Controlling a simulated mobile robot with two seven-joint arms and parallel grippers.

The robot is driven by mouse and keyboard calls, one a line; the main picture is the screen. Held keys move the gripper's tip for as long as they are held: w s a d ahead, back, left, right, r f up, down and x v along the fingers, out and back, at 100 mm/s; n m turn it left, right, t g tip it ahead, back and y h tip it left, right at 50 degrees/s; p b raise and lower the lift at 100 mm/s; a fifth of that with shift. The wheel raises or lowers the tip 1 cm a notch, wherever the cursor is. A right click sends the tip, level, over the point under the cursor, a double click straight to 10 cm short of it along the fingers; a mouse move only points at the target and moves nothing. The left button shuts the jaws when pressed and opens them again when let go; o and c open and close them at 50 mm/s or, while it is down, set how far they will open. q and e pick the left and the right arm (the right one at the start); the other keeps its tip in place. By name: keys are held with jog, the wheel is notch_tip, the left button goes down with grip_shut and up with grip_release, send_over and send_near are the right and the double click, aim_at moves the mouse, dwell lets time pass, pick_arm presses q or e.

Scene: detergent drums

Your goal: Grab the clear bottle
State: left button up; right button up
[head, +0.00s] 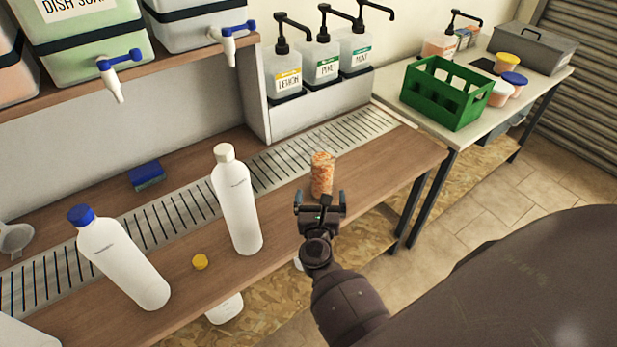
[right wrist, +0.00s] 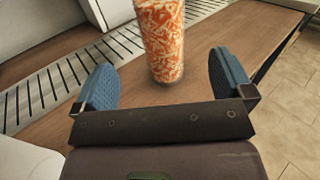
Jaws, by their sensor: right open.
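The clear bottle (head: 322,174) stands upright on the wooden counter near its right end, with orange and white contents showing through. My right gripper (head: 320,197) is just in front of it in the head view, fingers apart. In the right wrist view the bottle (right wrist: 161,42) stands ahead of the gap between the two blue fingertips (right wrist: 165,82), a little beyond them; its top is cut off by the frame. Nothing is held in the right gripper. My left gripper is not in view.
A white bottle with a white cap (head: 238,205) and one with a blue cap (head: 120,262) stand to the left. A yellow cap (head: 200,262) lies between them. Pump bottles (head: 326,60) stand behind. A green crate (head: 447,92) sits on the right table.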

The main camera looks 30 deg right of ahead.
aim_at(322, 181)
jog(key=shift+m+g, duration=0.3)
jog(key=shift+m, duration=0.2)
jog(key=x, duration=0.5)
jog(key=shift+w+a+f, duration=0.1)
jog(key=shift+w, duration=0.25)
jog(key=w+d, duration=0.1)
jog(key=w+d+f+b, duration=0.1)
jog(key=w+d, duration=0.1)
jog(key=shift+w, duration=0.1)
jog(key=shift+w+d, duration=0.25)
jog(key=shift+w, duration=0.05)
jog(key=c, duration=1.3)
